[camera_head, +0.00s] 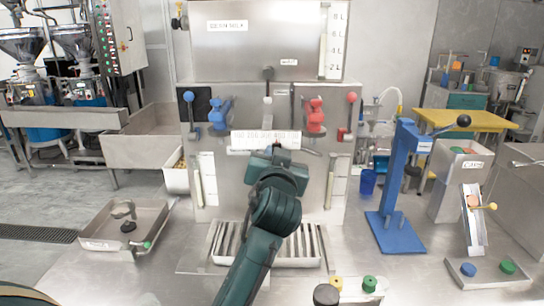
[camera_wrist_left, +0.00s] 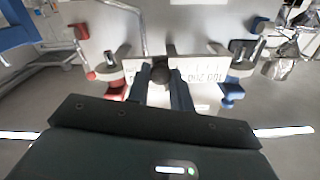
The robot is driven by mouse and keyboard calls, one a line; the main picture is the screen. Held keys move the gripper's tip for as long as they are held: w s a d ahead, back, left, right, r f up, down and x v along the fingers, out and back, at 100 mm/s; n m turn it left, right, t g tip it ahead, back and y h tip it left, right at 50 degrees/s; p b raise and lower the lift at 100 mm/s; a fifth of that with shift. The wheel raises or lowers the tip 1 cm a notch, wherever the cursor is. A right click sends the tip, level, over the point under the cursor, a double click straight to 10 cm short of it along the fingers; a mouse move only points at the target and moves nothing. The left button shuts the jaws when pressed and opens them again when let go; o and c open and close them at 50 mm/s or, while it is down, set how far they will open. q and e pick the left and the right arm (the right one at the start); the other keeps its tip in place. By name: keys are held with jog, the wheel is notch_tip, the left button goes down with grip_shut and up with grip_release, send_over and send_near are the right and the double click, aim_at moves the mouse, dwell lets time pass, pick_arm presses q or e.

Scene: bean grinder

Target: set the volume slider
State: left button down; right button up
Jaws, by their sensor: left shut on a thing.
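The white volume scale (camera_head: 252,140), a horizontal strip with printed numbers, is fixed across the front of the steel machine. It also shows in the left wrist view (camera_wrist_left: 205,77). My left gripper (camera_head: 276,150) reaches up from the bottom middle to the scale and covers part of its lower edge. In the left wrist view, its two dark fingers (camera_wrist_left: 163,90) are shut on a round black slider knob (camera_wrist_left: 160,73) in front of the scale. In the head view the knob is hidden behind the gripper, so its exact reading cannot be told. My right gripper is not in view.
Blue (camera_head: 220,113) and red (camera_head: 315,115) taps flank the scale close by. A drip grate (camera_head: 222,245) lies below. A blue lever press (camera_head: 388,185) stands right; a steel tray (camera_head: 155,215) lies left. Black and green knobs (camera_head: 327,294) sit at the front edge.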

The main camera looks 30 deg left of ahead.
aim_at(295, 147)
pick_arm(q)
jog(key=d, duration=0.1)
jog(key=w+d, duration=0.1)
jog(key=d, duration=0.1)
jog(key=shift+w+d, duration=0.35)
jog(key=c, duration=1.2)
grip_release()
